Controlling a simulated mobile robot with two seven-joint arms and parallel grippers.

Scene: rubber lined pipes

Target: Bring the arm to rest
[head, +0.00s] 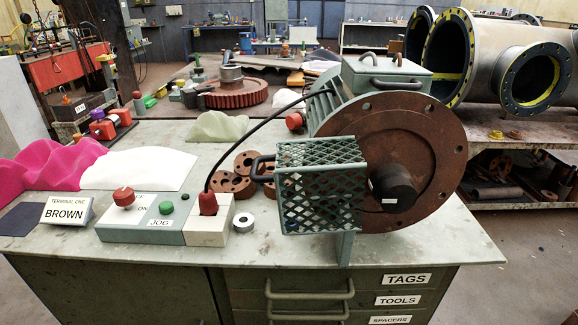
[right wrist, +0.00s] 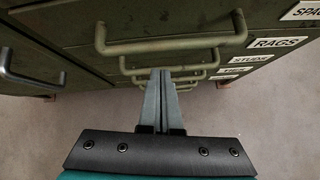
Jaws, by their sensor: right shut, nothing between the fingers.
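My right gripper (right wrist: 165,75) shows in the right wrist view, its two grey fingers pressed together with nothing between them. It points at the green drawer front (right wrist: 75,32), and the fingertips appear just below or in front of the lower drawer handles; I cannot tell whether they touch. The nearest handle (right wrist: 170,46) is a curved bar above the fingers. Neither of my grippers shows in the head view, and my left gripper is in no view.
The bench top (head: 330,255) carries a control box (head: 140,222) with a red knob, a green mesh guard (head: 320,180) and a large rusty flange (head: 425,150). Drawers (head: 300,285) with handles jut below its front edge. The floor (right wrist: 30,130) below the gripper is clear.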

